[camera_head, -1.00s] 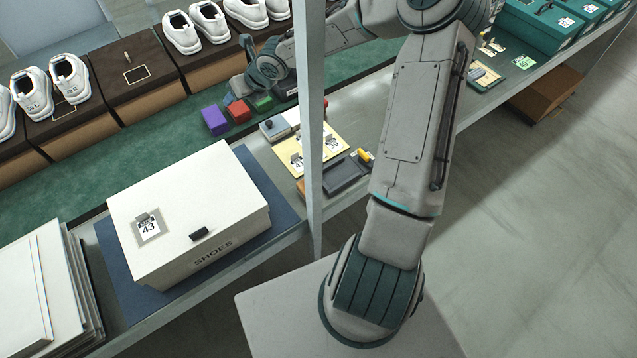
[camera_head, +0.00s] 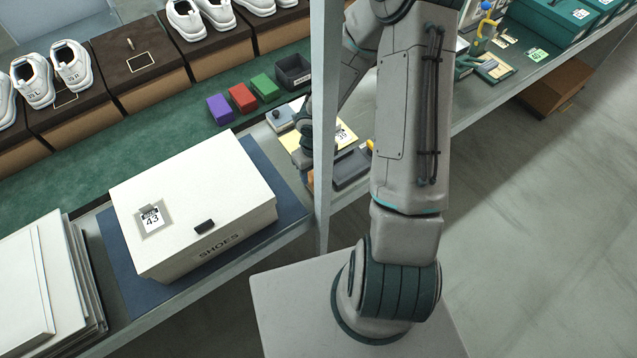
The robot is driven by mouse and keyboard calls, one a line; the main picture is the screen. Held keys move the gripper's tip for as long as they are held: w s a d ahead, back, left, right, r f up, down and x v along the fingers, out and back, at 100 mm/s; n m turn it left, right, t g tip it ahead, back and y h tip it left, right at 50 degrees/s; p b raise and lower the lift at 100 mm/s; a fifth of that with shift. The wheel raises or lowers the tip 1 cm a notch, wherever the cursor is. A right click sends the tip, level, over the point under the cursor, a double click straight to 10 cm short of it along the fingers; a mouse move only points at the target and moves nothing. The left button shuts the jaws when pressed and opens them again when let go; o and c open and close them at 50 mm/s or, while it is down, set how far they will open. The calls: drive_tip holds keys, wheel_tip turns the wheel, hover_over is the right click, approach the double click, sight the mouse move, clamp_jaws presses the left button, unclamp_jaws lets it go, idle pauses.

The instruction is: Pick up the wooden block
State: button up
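No object is clearly recognisable as the wooden block. A small brown piece (camera_head: 311,178) shows at the near edge of the yellow sheet (camera_head: 293,143), partly hidden by the grey post, and I cannot tell whether it is the block. My gripper (camera_head: 304,142) is over the yellow sheet, just left of the post. The post covers part of my wrist and arm. The fingers are too small and too hidden to show whether they are open or hold anything.
The grey upright post (camera_head: 326,110) stands close to my arm. Purple (camera_head: 219,109), red (camera_head: 242,98) and green (camera_head: 265,87) blocks and a dark bin (camera_head: 293,71) line the green mat. A white shoe box (camera_head: 195,205) and a dark tray (camera_head: 350,168) are nearby.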

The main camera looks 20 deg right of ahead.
sight(315, 178)
drive_tip(key=f, duration=0.2)
drive_tip(key=f+b, duration=0.1)
drive_tip(key=f, duration=0.3)
drive_tip(key=shift+w+d, duration=0.1)
drive_tip(key=shift+w, duration=0.15)
drive_tip(key=c, duration=0.8)
